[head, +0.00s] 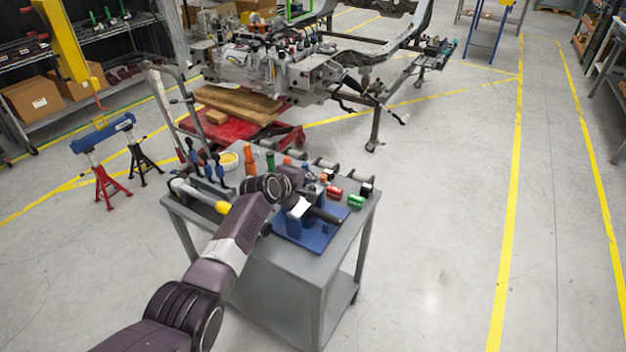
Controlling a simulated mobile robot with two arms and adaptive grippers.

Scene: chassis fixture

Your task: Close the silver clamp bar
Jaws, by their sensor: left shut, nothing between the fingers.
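A blue clamp fixture (303,236) sits on the front right part of the grey cart's top. A bright silver piece, which looks like the clamp bar (299,207), shows above its blue posts. A dark cylindrical part (324,215) sticks out to the right beside it. My left arm reaches in from the lower left, and its wrist bends over the cart just behind the fixture. My left gripper (301,190) is shut and empty, close above and behind the silver bar. Its fingertips are small and partly hidden, and I cannot tell whether they touch the bar. My right gripper is out of view.
The grey cart (286,283) also holds red and green cylinders (356,201), upright bottles (249,158), a yellow-lidded tub (228,161) and a yellow-tipped tool (222,207). A vehicle chassis (365,50) stands behind. The floor to the right is clear.

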